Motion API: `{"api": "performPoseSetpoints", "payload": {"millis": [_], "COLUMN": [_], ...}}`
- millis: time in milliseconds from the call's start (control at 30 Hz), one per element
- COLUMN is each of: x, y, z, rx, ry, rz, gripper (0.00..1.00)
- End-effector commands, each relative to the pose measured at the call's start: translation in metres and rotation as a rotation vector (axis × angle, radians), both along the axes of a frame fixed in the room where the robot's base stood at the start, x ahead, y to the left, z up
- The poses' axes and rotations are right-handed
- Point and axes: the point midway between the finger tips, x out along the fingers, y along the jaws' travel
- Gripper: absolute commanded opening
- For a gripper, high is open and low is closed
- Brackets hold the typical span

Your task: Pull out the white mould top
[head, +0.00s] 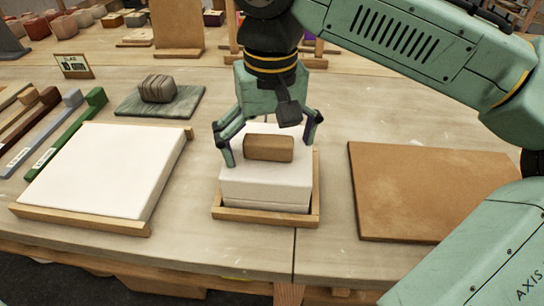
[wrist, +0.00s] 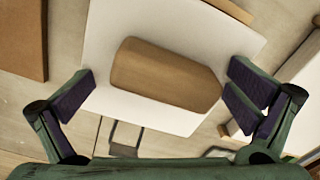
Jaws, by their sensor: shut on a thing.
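The white mould top (head: 235,182) is the upper part of a white block in a shallow wooden tray (head: 262,219). A thin seam near the bottom parts it from a lower white layer (head: 262,207). A brown block (head: 282,149) sits on its upper face; it also shows in the wrist view (wrist: 165,75). My gripper (head: 269,150) straddles the mould top from above and is shut on its two opposite sides. In the wrist view, the finger pads of my gripper (wrist: 163,90) lie at the left and right edges of the white top (wrist: 105,45). The mould's inside is hidden.
A large white slab (head: 105,170) in a wooden frame lies to the left. A brown board (head: 405,190) lies to the right. Behind, a striped clay block (head: 158,88) rests on a green-grey slab (head: 130,105), near a small sign (head: 74,66). Bare table lies between them.

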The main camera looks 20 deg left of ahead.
Motion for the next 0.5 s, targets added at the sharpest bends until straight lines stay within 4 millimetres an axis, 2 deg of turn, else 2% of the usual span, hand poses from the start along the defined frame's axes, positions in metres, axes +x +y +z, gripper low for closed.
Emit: {"api": "performPoseSetpoints", "payload": {"millis": [33, 500], "x": [-0.0072, -0.0073], "y": [-0.0011, -0.0009], "z": [-0.0210, -0.0148], "rx": [-0.020, -0.020], "ry": [0.031, 0.031], "rz": [0.013, 0.017], "gripper": [0.67, 0.67]}}
